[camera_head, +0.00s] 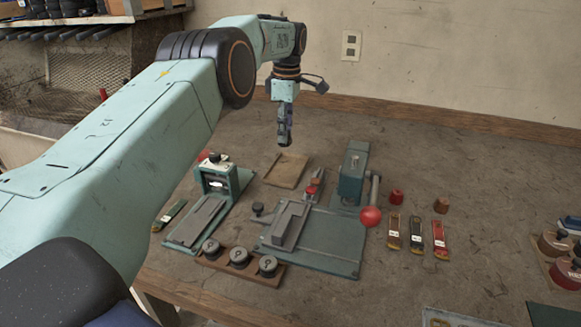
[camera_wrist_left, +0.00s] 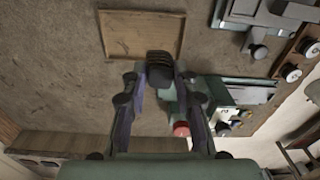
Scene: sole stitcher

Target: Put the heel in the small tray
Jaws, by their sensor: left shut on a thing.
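My left gripper (camera_head: 285,140) points down above the far middle of the bench, over the area of the small tray. In the left wrist view its fingertips (camera_wrist_left: 160,76) are shut on a black, ridged heel (camera_wrist_left: 160,64). The heel is too small and dark to make out clearly in the head view. The small tray (camera_head: 287,169) is a shallow, light wooden tray lying flat, and looks empty. It also shows in the left wrist view (camera_wrist_left: 140,14), where the heel overlaps its near edge and is held above the bench. My right gripper is not in view.
A green press with a red-knobbed lever (camera_head: 370,217) stands right of the tray, and a smaller green device (camera_head: 218,180) stands left. A wooden rack (camera_head: 240,262) with black round pieces lies in front.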

